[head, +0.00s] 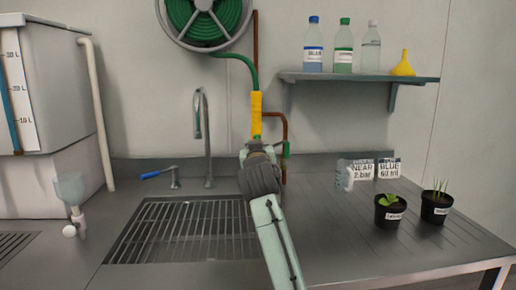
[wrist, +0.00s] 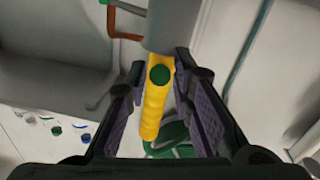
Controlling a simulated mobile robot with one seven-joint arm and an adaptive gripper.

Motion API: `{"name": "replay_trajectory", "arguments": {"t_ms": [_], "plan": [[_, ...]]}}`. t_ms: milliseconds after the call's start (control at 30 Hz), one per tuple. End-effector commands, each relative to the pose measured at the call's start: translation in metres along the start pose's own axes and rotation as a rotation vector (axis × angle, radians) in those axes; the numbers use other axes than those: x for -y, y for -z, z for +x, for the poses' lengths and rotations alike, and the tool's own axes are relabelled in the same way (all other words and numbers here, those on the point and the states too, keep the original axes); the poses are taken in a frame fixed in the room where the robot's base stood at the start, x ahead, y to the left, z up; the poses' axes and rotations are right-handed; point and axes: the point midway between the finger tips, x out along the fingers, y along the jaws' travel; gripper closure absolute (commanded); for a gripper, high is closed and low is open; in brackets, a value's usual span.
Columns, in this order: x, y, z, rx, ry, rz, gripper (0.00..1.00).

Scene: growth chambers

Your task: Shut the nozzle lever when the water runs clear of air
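The yellow nozzle handle (head: 256,115) hangs upright below the green hose in the head view. In the wrist view the yellow handle (wrist: 153,110) runs between my two fingers, with a round green part (wrist: 160,75) on its near face and a grey cylinder (wrist: 172,25) at its upper end. My gripper (head: 255,144) is at the handle's lower end. Its fingers (wrist: 166,100) are open on both sides of the handle, with a visible gap at least on the left. I cannot make out the nozzle lever clearly. No running water or bubbles are visible.
A sink grating (head: 185,232) lies left of my arm, with a grey tap (head: 207,130) and a blue-handled lever (head: 157,173) behind it. A copper pipe (head: 284,125) stands right of the nozzle. Potted plants (head: 390,211) and a jug (head: 344,175) stand on the right bench.

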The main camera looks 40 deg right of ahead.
Motion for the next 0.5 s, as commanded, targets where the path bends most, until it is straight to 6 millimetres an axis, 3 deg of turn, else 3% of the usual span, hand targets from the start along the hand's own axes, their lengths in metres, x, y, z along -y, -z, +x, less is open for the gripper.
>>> {"name": "replay_trajectory", "arguments": {"t_ms": [300,500], "plan": [[0.0000,0.0000,-0.0001,0.000,0.000,0.000,1.00],[-0.0001,0.0000,-0.0002,0.000,0.000,0.000,1.00]]}}
